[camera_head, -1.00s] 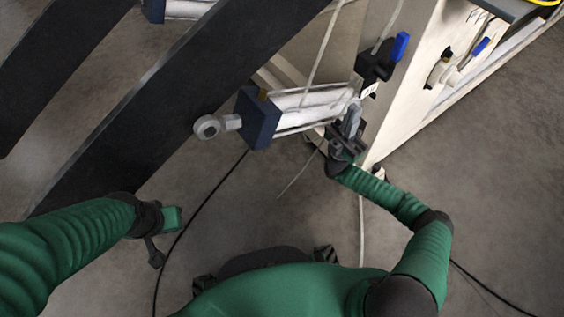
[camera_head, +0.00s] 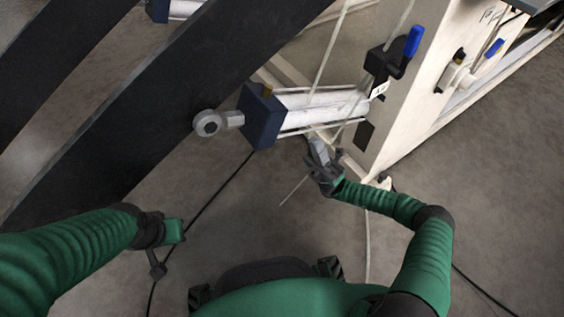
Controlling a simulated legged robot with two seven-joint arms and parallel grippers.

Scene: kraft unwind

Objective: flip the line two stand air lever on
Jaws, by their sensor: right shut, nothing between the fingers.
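A blue lever (camera_head: 414,41) stands up from a black valve (camera_head: 383,64) on the cream cabinet side. A small white tag (camera_head: 379,90) sits just below this valve; its writing is too small to read. A second blue lever (camera_head: 495,47) is on a pale valve (camera_head: 455,74) further right. I cannot tell from the labels which one is line two's. My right gripper (camera_head: 319,150) is shut and empty, below and left of the black valve and apart from both levers. My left gripper (camera_head: 166,236) is low at the left, far from the levers; its fingers are unclear.
A pneumatic cylinder (camera_head: 320,106) with a dark blue end block (camera_head: 261,116) and rod eye lies just above my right gripper. A wide black beam (camera_head: 150,110) crosses the left. Pale hoses hang near the cylinder. Floor (camera_head: 480,190) is open at the right.

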